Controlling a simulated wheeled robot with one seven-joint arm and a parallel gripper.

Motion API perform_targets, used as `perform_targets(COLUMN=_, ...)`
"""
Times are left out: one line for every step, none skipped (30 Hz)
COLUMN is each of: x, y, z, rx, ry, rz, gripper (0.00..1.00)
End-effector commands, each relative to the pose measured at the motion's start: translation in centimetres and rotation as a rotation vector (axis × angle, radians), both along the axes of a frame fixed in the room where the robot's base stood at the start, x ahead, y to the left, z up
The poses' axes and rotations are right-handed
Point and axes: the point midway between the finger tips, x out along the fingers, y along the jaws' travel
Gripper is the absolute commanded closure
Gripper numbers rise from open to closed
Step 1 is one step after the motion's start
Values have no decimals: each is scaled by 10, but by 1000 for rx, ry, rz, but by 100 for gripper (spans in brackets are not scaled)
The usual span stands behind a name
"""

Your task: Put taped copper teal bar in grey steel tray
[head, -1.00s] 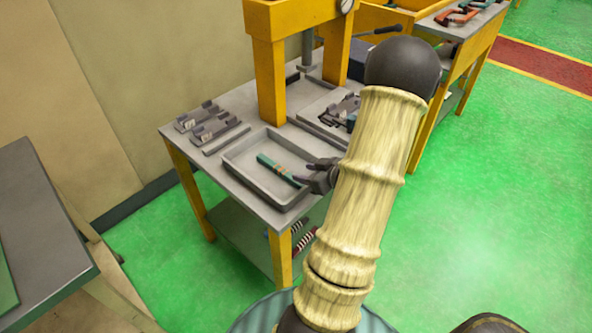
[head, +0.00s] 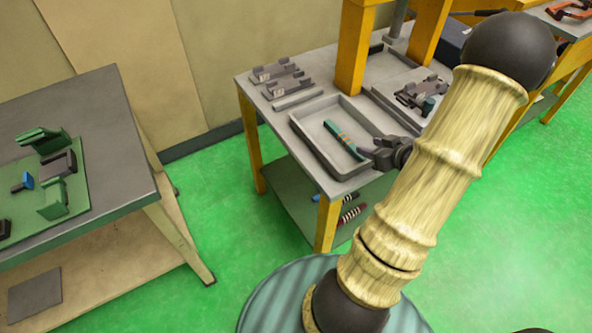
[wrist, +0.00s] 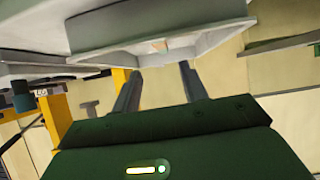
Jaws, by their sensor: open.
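The teal bar (head: 345,140) with orange-copper bands lies inside the grey steel tray (head: 304,137), slanted across its floor. The tray sits on the grey table with yellow legs. My gripper (head: 366,153) is at the tray's right side, near the bar's lower end, open with nothing between its fingers. In the wrist view my open gripper (wrist: 160,71) has its two fingers apart below the tray (wrist: 105,55) in the picture. A small orange patch there may be part of the bar.
Grey metal fixtures (head: 275,72) stand behind the tray, and more parts lie to its right. A yellow press frame (head: 353,50) rises behind. Red-and-white banded bars lie on the lower shelf. A bench (head: 75,110) with green parts is at the left. Green floor between is clear.

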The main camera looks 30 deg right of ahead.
Motion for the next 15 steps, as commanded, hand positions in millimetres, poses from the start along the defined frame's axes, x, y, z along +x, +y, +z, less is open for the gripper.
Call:
perform_targets(x=8, y=5, z=2, rx=-17, ry=20, rz=3, gripper=57)
perform_targets(x=12, y=7, z=3, rx=-29, ry=38, rz=-1, gripper=57)
perform_targets(x=19, y=12, z=4, rx=-47, ry=64, rz=-7, gripper=57)
perform_targets(x=24, y=15, z=5, rx=-60, ry=87, rz=-14, gripper=57)
perform_targets(x=29, y=20, z=7, rx=-75, ry=109, rz=-20, gripper=57)
perform_targets(x=36, y=27, z=9, rx=-94, ry=143, rz=-31, gripper=57)
perform_targets(x=41, y=33, z=10, rx=-108, ry=169, rz=-37, gripper=57)
perform_targets(x=45, y=39, z=12, rx=-120, ry=193, rz=-46, gripper=57)
perform_targets(x=49, y=47, z=15, rx=-135, ry=226, rz=-58, gripper=57)
perform_targets(x=52, y=54, z=17, rx=-144, ry=249, rz=-66, gripper=57)
perform_targets(x=54, y=61, z=19, rx=-151, ry=273, rz=-76, gripper=57)
perform_targets(x=56, y=72, z=22, rx=-160, ry=303, rz=-86, gripper=57)
perform_targets(x=58, y=80, z=24, rx=-165, ry=326, rz=-94, gripper=57)
perform_targets(x=58, y=88, z=26, rx=-169, ry=348, rz=-100, gripper=57)
perform_targets(x=58, y=100, z=29, rx=-171, ry=378, rz=-108, gripper=57)
